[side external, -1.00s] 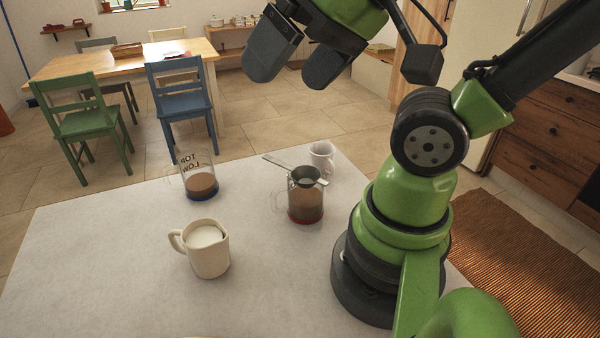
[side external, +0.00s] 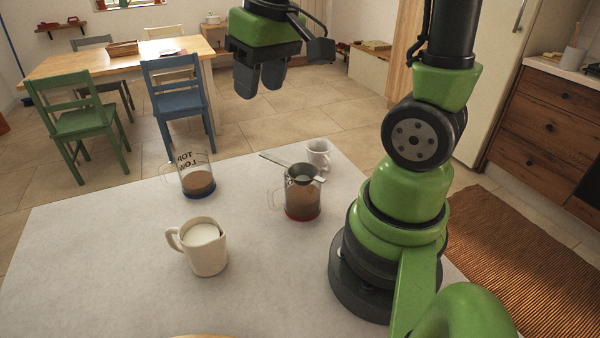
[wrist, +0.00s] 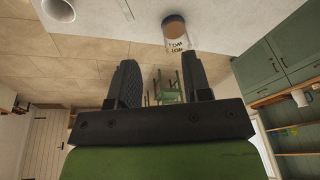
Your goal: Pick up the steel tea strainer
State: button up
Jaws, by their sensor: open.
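The steel tea strainer (side external: 303,172) rests on top of a clear glass mug with a red base (side external: 303,203) and brown liquid inside. Its flat handle (side external: 276,159) points to the back left. My gripper (side external: 259,82) is open and empty, high above the table and behind the strainer in the side view. In the wrist view its two dark fingers (wrist: 160,85) stand apart with nothing between them. The strainer cannot be made out in the wrist view.
A blue-based glass (side external: 198,180) with brown liquid stands at the back left; it also shows in the wrist view (wrist: 177,32). A cream jug of milk (side external: 206,248) stands in front. A white mug (side external: 319,154) stands close behind the red-based mug. The white tabletop's left side (side external: 90,255) is clear.

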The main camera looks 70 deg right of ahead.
jog(key=w+d+f+g, duration=0.2)
jog(key=d+f+g, duration=0.1)
jog(key=d+f, duration=0.35)
send_over(274, 159)
jog(key=shift+n, duration=0.3)
jog(key=f, duration=0.5)
jog(key=shift+w+d, duration=0.1)
jog(key=shift+d, duration=0.15)
jog(key=shift+a+f, duration=0.15)
jog(key=shift+f, duration=2.9)
grip_shut()
